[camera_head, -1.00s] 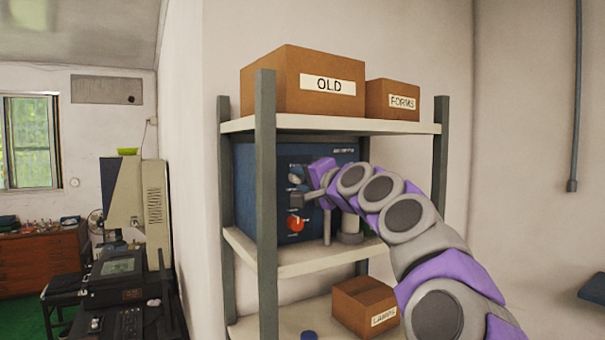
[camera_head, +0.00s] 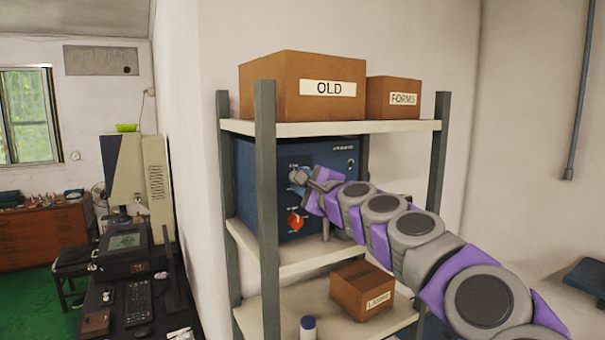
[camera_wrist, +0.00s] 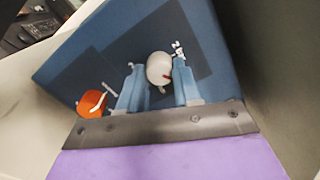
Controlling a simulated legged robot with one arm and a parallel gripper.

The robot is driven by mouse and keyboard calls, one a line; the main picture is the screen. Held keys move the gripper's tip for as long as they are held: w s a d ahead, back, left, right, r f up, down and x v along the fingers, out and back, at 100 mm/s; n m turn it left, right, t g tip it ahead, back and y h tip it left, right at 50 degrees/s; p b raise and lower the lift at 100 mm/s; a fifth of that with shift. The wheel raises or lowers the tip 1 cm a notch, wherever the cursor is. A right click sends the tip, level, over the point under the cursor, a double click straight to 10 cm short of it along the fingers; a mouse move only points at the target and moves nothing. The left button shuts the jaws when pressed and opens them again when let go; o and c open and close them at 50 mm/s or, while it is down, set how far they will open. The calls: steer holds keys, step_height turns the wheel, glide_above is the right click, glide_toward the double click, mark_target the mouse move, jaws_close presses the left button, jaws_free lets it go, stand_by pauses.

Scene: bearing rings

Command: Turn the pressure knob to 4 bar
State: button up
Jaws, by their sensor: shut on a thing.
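A blue control box (camera_head: 335,158) stands on the middle shelf of the rack. Its front panel carries a light grey round knob and, below it, an orange-red knob (camera_head: 296,220). My gripper (camera_head: 300,178) reaches the upper part of the panel from the right. In the wrist view my gripper (camera_wrist: 158,85) has its two blue fingers on either side of the grey knob (camera_wrist: 159,68), shut on it. A small red mark shows on the knob's right side. The orange-red knob (camera_wrist: 91,104) lies left of the fingers. The scale markings are too small to read.
Rack posts (camera_head: 265,200) stand close to the left of the box. A small carton (camera_head: 362,290) and a blue-capped container (camera_head: 308,328) are on the lower shelf.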

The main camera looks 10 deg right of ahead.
steer(key=shift+w+a+f+m, duration=0.1)
steer(key=shift+a+f+m, duration=0.05)
steer(key=shift+f+m, duration=0.25)
steer(key=o, duration=0.7)
steer(key=shift+c, duration=0.2)
steer(key=o, duration=0.4)
steer(key=shift+w+d+r, duration=0.1)
steer(key=shift+d, duration=0.1)
steer(key=shift+r, duration=0.1)
steer(key=shift+s, duration=0.2)
steer(key=b+v, duration=0.2)
steer(key=v, duration=1.5)
